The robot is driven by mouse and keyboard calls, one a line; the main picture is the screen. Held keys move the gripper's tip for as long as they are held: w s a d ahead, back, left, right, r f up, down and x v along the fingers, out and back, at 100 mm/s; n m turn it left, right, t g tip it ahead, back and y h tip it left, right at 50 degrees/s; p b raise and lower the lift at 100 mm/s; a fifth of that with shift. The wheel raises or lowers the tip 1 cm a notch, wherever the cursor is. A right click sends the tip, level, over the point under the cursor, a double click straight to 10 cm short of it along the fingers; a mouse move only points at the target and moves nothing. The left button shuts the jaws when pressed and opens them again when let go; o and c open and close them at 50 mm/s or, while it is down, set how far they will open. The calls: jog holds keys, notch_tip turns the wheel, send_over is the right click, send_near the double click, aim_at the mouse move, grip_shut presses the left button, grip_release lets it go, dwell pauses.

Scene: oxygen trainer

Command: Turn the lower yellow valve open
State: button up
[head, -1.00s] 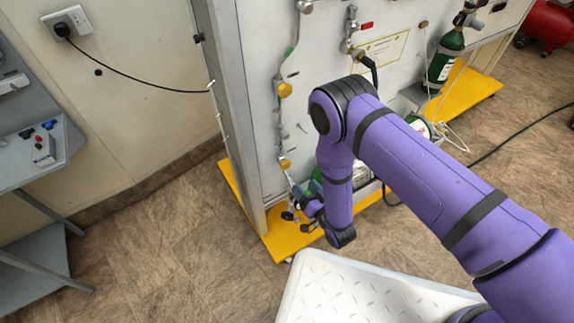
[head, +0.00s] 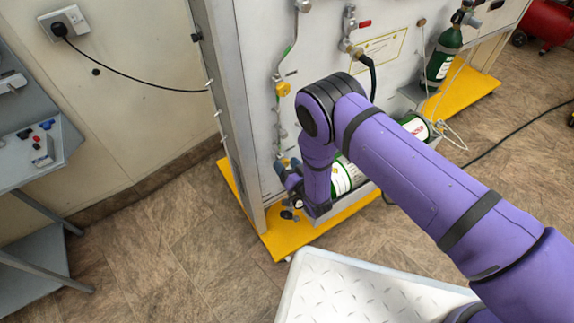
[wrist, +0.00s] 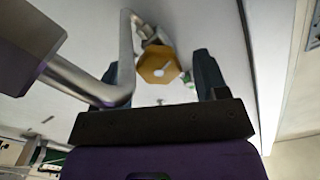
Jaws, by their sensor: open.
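In the head view my gripper (head: 285,170) is at the lower part of the panel, largely behind my purple arm, and the lower valve is mostly hidden there. The upper yellow valve (head: 283,89) is in plain view higher on the same pipe line.
A metal pipe (wrist: 95,85) bends close beside the gripper's left finger in the wrist view. Green cylinders (head: 345,176) lie low against the panel (head: 262,60), behind my arm. The panel stands on a yellow base (head: 285,240). Open floor lies to the left.

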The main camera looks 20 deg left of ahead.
jog(key=c, duration=0.9)
jog(key=shift+n, duration=0.8)
jog(key=shift+c, duration=0.2)
jog(key=o, duration=0.9)
jog(key=shift+o, duration=0.2)
jog(key=shift+d, duration=0.1)
jog(key=v, duration=1)
jog(key=shift+s+d, duration=0.2)
jog(key=shift+s, duration=0.15)
